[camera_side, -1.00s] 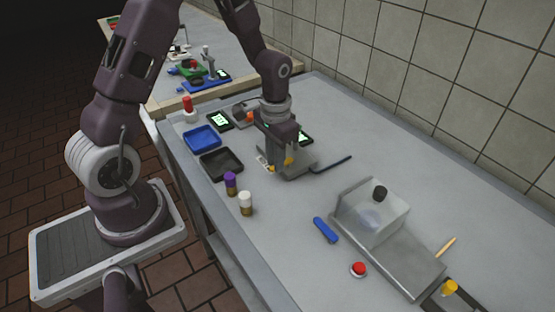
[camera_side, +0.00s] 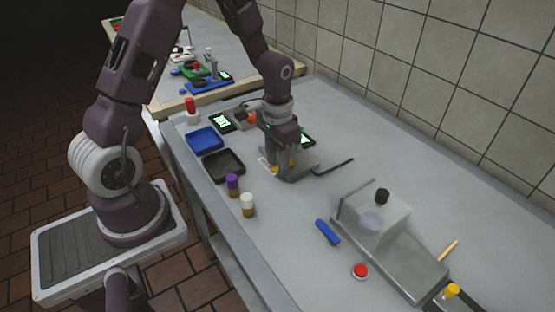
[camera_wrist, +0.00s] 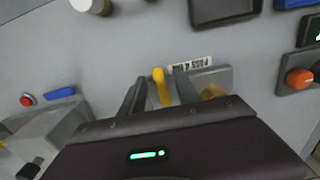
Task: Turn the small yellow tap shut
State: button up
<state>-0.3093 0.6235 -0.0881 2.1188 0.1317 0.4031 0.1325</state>
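The small yellow tap (camera_wrist: 160,86) shows in the wrist view as an upright yellow lever on a grey block. My gripper (camera_wrist: 158,92) is around it, with one dark finger on each side. The fingers look apart, and a gap seems to show on both sides of the lever; I cannot tell whether either finger touches it. A second yellow part (camera_wrist: 212,92) lies to the right, partly hidden by my gripper. In the side view my gripper (camera_side: 284,158) points down at the grey block (camera_side: 296,173), hiding most of the tap.
A printed label (camera_wrist: 192,64) lies beside the block. A black tray (camera_side: 223,165), a blue tray (camera_side: 204,140), a purple-capped bottle (camera_side: 232,184) and a white-capped bottle (camera_side: 247,204) stand to the left. A dark rod (camera_side: 334,167) lies to the right. A clear box (camera_side: 382,222) stands farther right.

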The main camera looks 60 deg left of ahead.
aim_at(277, 168)
notch_tip(277, 168, up, 7)
jog(key=shift+r, duration=0.1)
dwell(0.3)
jog(key=s+d+r+t, duration=0.35)
jog(key=s+r, duration=0.35)
jog(key=r, duration=0.5)
jog(key=s+d+r+t, duration=0.1)
jog(key=s+d+r, duration=0.1)
jog(key=s, duration=0.4)
jog(key=s+d+r+t, duration=0.1)
jog(key=s+d+r, duration=0.1)
jog(key=s, duration=0.3)
jog(key=shift+s+d, duration=0.35)
jog(key=shift+d, duration=0.05)
